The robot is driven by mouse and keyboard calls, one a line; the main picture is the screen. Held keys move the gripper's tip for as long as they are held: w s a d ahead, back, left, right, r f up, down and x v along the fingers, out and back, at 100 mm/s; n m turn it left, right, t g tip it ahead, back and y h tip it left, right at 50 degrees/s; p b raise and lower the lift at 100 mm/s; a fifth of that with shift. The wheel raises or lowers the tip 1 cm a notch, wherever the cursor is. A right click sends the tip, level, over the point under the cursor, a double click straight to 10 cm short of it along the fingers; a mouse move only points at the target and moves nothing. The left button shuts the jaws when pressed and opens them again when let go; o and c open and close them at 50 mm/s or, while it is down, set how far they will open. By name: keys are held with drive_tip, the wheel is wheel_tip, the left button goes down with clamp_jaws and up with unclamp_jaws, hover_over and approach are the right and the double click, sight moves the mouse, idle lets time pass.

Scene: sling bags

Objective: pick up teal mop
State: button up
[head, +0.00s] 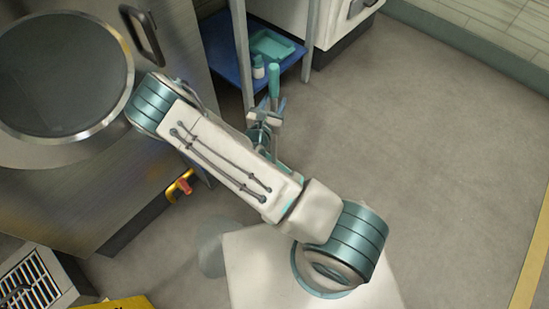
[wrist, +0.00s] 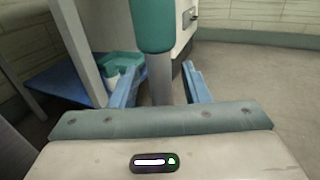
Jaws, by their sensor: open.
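The teal mop shows its teal handle grip (head: 274,80) just beyond my gripper (head: 267,112) in the head view. My arm hides its lower part. In the wrist view the teal grip (wrist: 152,24) stands upright, close to the camera, with a grey pole below it. My gripper (wrist: 159,86) is open in that view, its two blue fingers on either side of the grey pole. A gap shows between the pole and each finger. The mop's head is not visible.
A blue shelf (head: 222,55) on grey posts holds a teal tray (head: 272,46) and a white bottle (head: 258,71). A large steel machine (head: 175,70) with a round lid stands at left. A yellow-and-red valve (head: 183,186) juts out low. Open floor (head: 430,130) lies at right.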

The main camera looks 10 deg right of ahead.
clamp_jaws()
drive_tip(key=shift+r, duration=0.1)
